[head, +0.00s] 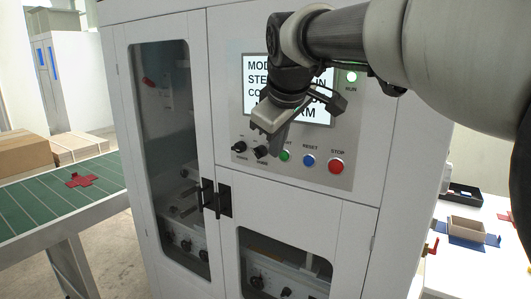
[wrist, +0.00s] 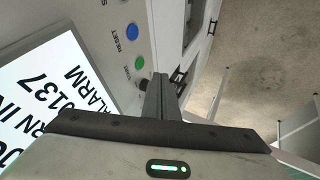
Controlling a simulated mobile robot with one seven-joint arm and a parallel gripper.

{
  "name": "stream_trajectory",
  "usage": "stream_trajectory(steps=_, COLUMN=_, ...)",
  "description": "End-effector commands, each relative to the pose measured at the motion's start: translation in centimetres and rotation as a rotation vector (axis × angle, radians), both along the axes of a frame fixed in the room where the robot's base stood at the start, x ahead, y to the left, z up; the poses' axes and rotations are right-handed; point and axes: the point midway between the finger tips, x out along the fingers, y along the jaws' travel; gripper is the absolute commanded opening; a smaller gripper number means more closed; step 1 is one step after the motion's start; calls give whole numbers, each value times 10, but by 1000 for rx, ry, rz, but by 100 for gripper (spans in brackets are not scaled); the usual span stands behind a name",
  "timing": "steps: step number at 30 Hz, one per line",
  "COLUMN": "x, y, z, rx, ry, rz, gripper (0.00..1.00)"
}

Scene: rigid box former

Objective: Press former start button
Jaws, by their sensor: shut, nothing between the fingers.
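The former's control panel (head: 300,172) carries a green start button (head: 285,156), its label partly covered by my gripper. In the wrist view the green button (wrist: 139,63) is just up and left of my fingertips. My gripper (head: 270,147) is shut and empty, pointing down in front of the panel, just left of the green button in the head view. Its closed fingers also show in the wrist view (wrist: 159,80). I cannot tell whether they touch the panel.
A blue reset button (head: 309,160) and red stop button (head: 336,166) lie right of the green one. Black knobs (head: 239,147) sit to the left. Door handles (head: 209,198) project below.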

Motion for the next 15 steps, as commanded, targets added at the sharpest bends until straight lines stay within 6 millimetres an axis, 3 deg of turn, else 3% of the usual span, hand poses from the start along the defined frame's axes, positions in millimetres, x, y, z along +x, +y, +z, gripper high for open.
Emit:
stream_trajectory(steps=6, x=-26, y=-2, z=34, rx=1, ry=2, rz=1, gripper=0)
stream_trajectory(steps=15, x=-38, y=-2, z=47, rx=1, ry=5, rz=2, gripper=0)
